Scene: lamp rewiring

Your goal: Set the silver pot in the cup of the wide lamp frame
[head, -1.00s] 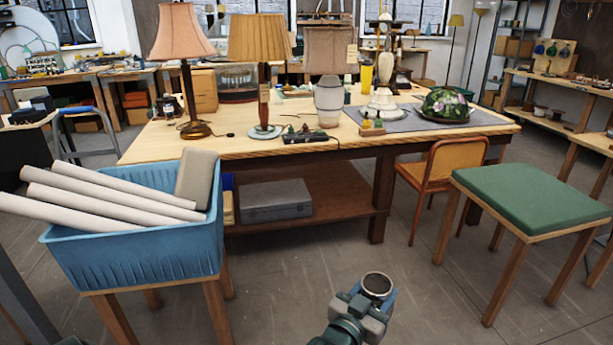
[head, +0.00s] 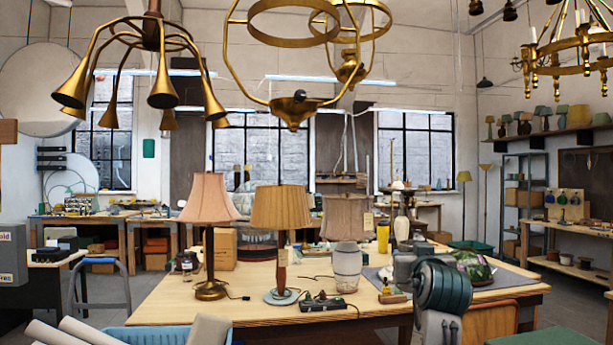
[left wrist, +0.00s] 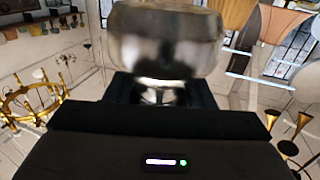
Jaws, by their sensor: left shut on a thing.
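The silver pot (left wrist: 165,42) fills the upper middle of the left wrist view, round and shiny with a narrower foot. My left gripper (left wrist: 160,92) is shut on that foot, with the pot beyond the fingers and the ceiling behind it. In the head view, an arm of mine stands at the lower right of centre; I cannot make out the pot there. The wide lamp frame (head: 228,50) hangs at the top centre, a brass hoop with curved arms. Its cup (head: 293,112) is at the bottom, with a small dark piece in it. My right gripper is not in view.
Another brass frame (head: 350,72) hangs behind and overlaps the wide one. A brass trumpet-armed lamp (head: 163,88) hangs at left and a chandelier (head: 567,62) at right. The table (head: 240,300) below holds several lamps. Air below the frame's cup is clear.

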